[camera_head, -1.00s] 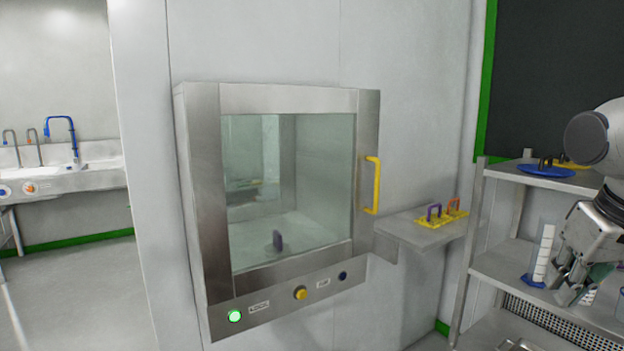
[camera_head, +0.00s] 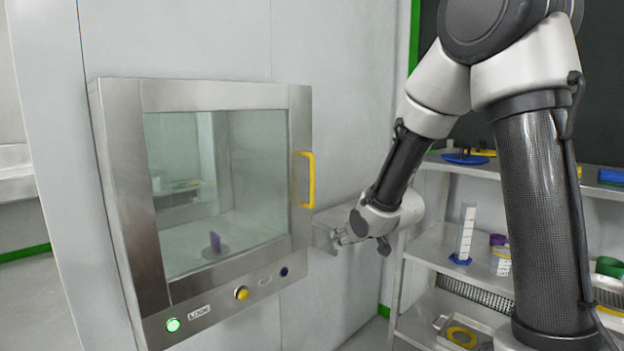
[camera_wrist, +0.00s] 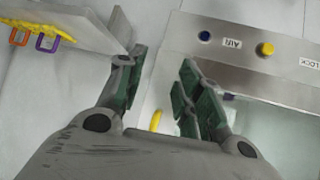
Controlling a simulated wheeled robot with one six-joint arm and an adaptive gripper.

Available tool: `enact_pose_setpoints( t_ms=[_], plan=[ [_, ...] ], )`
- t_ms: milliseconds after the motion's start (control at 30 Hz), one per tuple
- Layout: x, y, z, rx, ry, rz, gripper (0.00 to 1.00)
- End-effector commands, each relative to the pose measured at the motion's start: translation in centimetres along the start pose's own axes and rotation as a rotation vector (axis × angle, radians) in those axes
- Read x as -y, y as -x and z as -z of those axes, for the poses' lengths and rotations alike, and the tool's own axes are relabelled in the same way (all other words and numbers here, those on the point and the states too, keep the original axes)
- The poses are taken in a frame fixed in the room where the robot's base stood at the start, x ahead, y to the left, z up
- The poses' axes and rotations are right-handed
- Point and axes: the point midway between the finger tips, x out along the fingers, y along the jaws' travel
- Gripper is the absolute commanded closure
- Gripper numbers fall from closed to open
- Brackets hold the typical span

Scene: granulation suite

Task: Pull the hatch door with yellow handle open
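The hatch is a steel-framed box on the wall with a glass door (camera_head: 265,170) that looks closed. Its yellow handle (camera_head: 307,180) stands upright on the door's right side. My gripper (camera_head: 345,236) is below and right of the handle, in front of the small side shelf. In the wrist view my gripper (camera_wrist: 163,78) is open, its two green-padded fingers apart with nothing between them. Part of the yellow handle (camera_wrist: 156,121) shows between the fingers, lower in the picture; I see no contact. The rest of the handle is hidden by my gripper there.
Below the door are a green lit button (camera_head: 172,325), a yellow button (camera_head: 241,293) and a dark blue button (camera_head: 284,272). A purple-handled item (camera_head: 214,242) stands inside the hatch. Steel shelving (camera_head: 428,243) stands at right.

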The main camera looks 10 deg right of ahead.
Motion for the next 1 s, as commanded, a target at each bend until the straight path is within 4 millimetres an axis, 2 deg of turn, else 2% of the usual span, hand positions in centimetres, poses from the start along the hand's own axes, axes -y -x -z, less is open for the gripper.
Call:
enact_pose_setpoints(
  t_ms=[33,67,133,200,300,467,800,1000],
  plan=[
    [0.4,-0.7,2.5,-0.114,0.003,0.017,0.65],
    [0.6,-0.7,4.2,-0.186,0.004,0.026,0.65],
    [1.1,0.3,8.3,-0.350,0.006,0.046,0.65],
    [1.4,1.5,11.2,-0.476,0.006,0.065,0.65],
    [1.8,2.9,13.5,-0.588,0.002,0.082,0.65],
    [1.9,3.0,15.1,-0.643,-0.004,0.090,0.65],
    [2.4,-1.4,18.3,-0.640,-0.006,0.090,0.65],
    [2.5,-2.6,19.2,-0.640,-0.006,0.089,0.65]
  ],
)
